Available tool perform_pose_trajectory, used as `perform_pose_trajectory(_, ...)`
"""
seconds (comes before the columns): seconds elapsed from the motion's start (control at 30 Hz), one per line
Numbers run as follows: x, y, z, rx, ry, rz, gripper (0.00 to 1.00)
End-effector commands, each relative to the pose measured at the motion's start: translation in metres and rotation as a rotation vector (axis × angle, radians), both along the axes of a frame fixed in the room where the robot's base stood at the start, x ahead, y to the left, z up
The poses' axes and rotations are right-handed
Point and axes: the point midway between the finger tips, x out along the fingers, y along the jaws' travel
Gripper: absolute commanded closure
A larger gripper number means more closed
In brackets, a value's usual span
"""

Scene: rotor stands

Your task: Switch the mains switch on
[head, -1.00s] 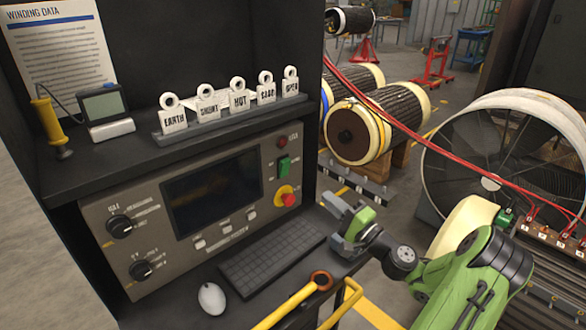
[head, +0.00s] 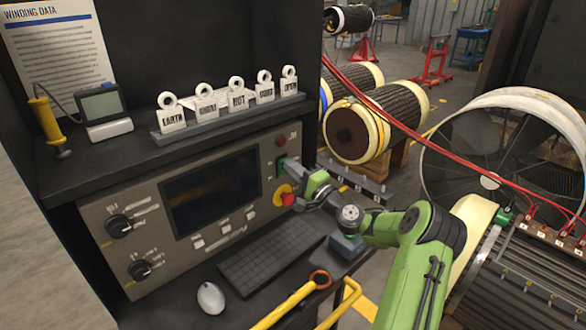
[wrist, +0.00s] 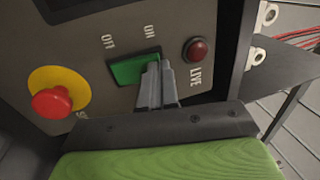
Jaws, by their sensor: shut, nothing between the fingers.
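The mains switch is a green rocker on the grey control panel, between the words OFF and ON in the wrist view (wrist: 132,70). In the head view the switch (head: 281,167) is partly hidden by my gripper (head: 291,168). In the wrist view my gripper (wrist: 159,68) is shut and empty. Its fingertips overlap the ON end of the rocker; I cannot tell whether they press it. The round red LIVE lamp (wrist: 198,50) sits beside the ON end, dark red. Which way the rocker is tipped is not clear.
A red stop button on a yellow disc (wrist: 52,103) is close to the switch's OFF side. A shelf with label tags (head: 238,97) is above. Red cables hang at the right.

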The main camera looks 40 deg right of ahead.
Motion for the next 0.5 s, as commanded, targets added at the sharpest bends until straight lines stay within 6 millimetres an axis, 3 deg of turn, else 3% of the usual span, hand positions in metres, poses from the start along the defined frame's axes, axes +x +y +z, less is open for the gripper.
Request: perform_pose_trajectory(0.5,0.0007,0.0005,0.0052,-0.008,0.053,0.001,1.0)
